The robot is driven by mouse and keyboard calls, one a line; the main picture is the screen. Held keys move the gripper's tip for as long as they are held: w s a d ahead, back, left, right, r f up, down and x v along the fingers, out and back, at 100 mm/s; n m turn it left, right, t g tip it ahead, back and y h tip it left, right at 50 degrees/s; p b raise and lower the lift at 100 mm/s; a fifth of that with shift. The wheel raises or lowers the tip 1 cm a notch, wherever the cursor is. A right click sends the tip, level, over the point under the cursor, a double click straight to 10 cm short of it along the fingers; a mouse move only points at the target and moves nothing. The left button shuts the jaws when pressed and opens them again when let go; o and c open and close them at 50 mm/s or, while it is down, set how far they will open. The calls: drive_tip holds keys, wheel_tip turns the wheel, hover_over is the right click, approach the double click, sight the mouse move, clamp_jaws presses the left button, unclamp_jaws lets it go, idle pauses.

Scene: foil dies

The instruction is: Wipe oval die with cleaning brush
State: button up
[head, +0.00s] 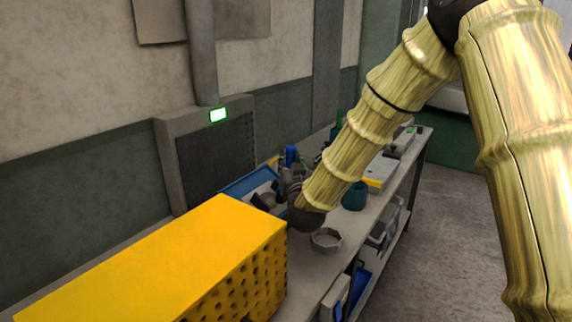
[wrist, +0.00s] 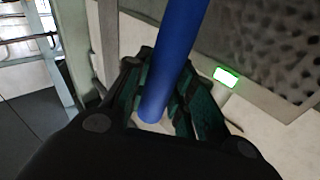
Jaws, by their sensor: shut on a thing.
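My gripper (head: 290,180) is beyond the yellow perforated block, over the workbench, at the end of my arm. In the wrist view my gripper (wrist: 165,105) is shut on a blue cylindrical handle (wrist: 172,65), which I take to be the cleaning brush. A small blue part of the brush (head: 291,154) shows above my gripper in the head view. The brush's bristles are not visible. I cannot make out the oval die in either view.
A large yellow block with holes (head: 170,262) fills the near left. A grey ring-like dish (head: 326,239) and a teal cup (head: 355,195) stand on the bench (head: 300,278). A blue tray (head: 247,183) lies by the wall. A panel with a lit green sign (head: 218,115) stands behind.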

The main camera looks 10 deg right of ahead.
sight(295, 151)
drive_tip(key=shift+s+d+r, duration=0.25)
drive_tip(key=shift+r, duration=0.5)
drive_tip(key=shift+s+d+r+p, duration=0.25)
drive_tip(key=shift+s+r+p, duration=0.1)
drive_tip(key=shift+r, duration=0.25)
drive_tip(key=shift+s+d+r+p, duration=0.25)
drive_tip(key=shift+r+p, duration=0.1)
drive_tip(key=shift+r, duration=0.25)
drive_tip(key=shift+w+f, duration=0.1)
drive_tip(key=shift+w+a+f+b, duration=0.45)
drive_tip(key=shift+f+b, duration=0.3)
drive_tip(key=shift+f, duration=0.3)
drive_tip(key=shift+w+a+f+b, duration=0.4)
drive_tip(key=shift+f+b, duration=0.3)
drive_tip(key=shift+f, duration=0.35)
drive_tip(key=shift+w+a+f+b, duration=0.45)
drive_tip(key=shift+f+b, duration=0.3)
drive_tip(key=shift+f, duration=0.3)
drive_tip(key=shift+w+a+f+b, duration=0.15)
drive_tip(key=shift+f+b, duration=0.1)
drive_tip(key=shift+f, duration=0.15)
drive_tip(key=shift+w+a+f+b, duration=0.1)
drive_tip(key=shift+w+f+b, duration=0.05)
drive_tip(key=shift+f+b, duration=0.15)
